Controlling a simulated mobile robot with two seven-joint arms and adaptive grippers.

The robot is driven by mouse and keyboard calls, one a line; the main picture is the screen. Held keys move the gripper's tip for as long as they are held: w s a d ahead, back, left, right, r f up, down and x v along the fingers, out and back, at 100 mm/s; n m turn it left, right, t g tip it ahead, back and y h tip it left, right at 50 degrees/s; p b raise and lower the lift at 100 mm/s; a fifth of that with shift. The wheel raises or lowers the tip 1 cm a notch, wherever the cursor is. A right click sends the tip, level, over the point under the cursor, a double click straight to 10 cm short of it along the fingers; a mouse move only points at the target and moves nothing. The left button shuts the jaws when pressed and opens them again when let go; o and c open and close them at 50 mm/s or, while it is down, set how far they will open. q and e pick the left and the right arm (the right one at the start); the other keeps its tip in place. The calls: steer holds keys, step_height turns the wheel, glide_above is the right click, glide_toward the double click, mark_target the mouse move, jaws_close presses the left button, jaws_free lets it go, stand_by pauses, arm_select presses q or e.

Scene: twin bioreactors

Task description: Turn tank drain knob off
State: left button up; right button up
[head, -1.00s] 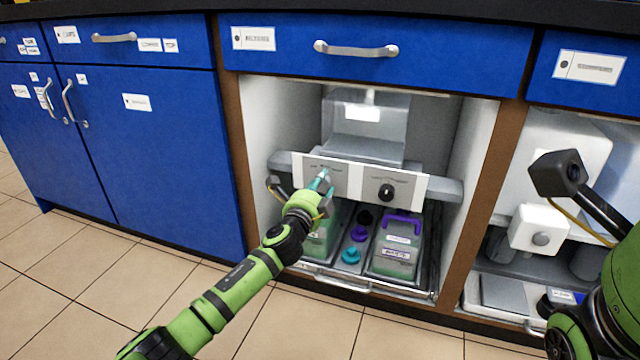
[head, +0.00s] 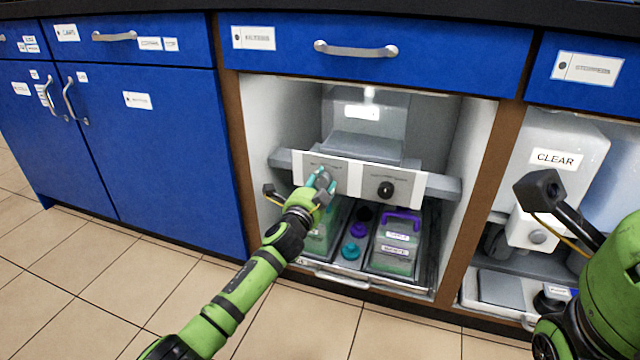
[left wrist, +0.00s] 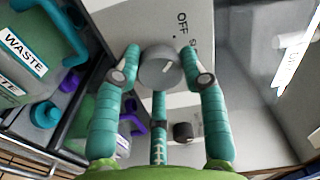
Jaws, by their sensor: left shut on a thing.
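A round grey knob (left wrist: 160,68) with a short white mark sits on a pale control panel (left wrist: 218,40) in the left wrist view, beside printed lettering that reads OFF. My left gripper (left wrist: 160,76) is shut on this knob, with teal fingers on both sides of it. In the head view my left gripper (head: 320,180) is at the left half of the white and grey panel (head: 352,178), and the fingers partly cover the knob. A second, black knob (head: 386,189) on the right half is free; it also shows in the left wrist view (left wrist: 183,132). My right gripper's fingers are not in view.
Below the panel stand green-tinted containers, one with a purple handle (head: 402,217), and purple and teal caps (head: 351,251). A WASTE-labelled container (left wrist: 35,50) is close on the left in the left wrist view. Cabinet walls (head: 475,150) bound the bay. The floor in front is clear.

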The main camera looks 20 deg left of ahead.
arm_select(q)
steer(key=shift+d, duration=0.1)
steer(key=o, duration=1.1)
steer(key=shift+o, duration=0.2)
steer(key=shift+s, duration=0.1)
steer(key=s, duration=1.1)
steer(key=shift+s+a, duration=0.25)
steer(key=shift+s, duration=0.15)
